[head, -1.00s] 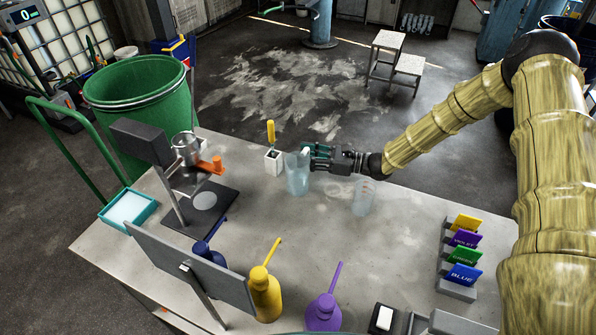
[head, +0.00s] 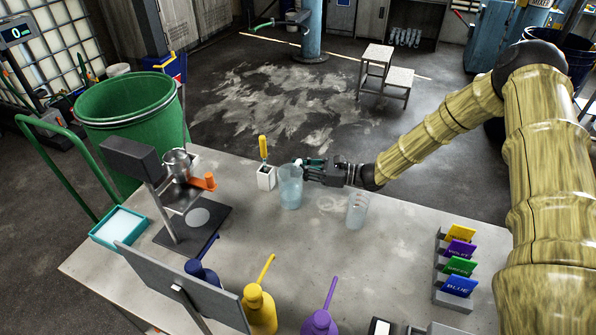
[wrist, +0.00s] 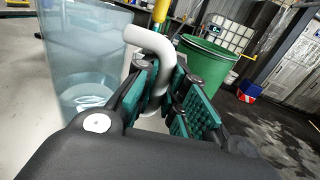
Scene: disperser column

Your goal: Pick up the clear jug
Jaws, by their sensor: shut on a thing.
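The clear jug (head: 290,188), pale blue and see-through, stands upright at the back middle of the grey table. My gripper (head: 303,167) reaches it from the right at its upper part. In the wrist view the jug (wrist: 85,60) fills the left side, and its curved white handle (wrist: 150,42) passes between my teal-padded fingers (wrist: 168,85). The gripper is shut on this handle. The jug's base seems to rest on the table; any small gap cannot be told.
A second clear vessel (head: 357,211) stands close on the right, below my arm. A white holder (head: 266,178) with a yellow-handled tool is just left of the jug. The disperser stand (head: 165,205) is further left. Bottles line the front; coloured cards (head: 460,260) stand right.

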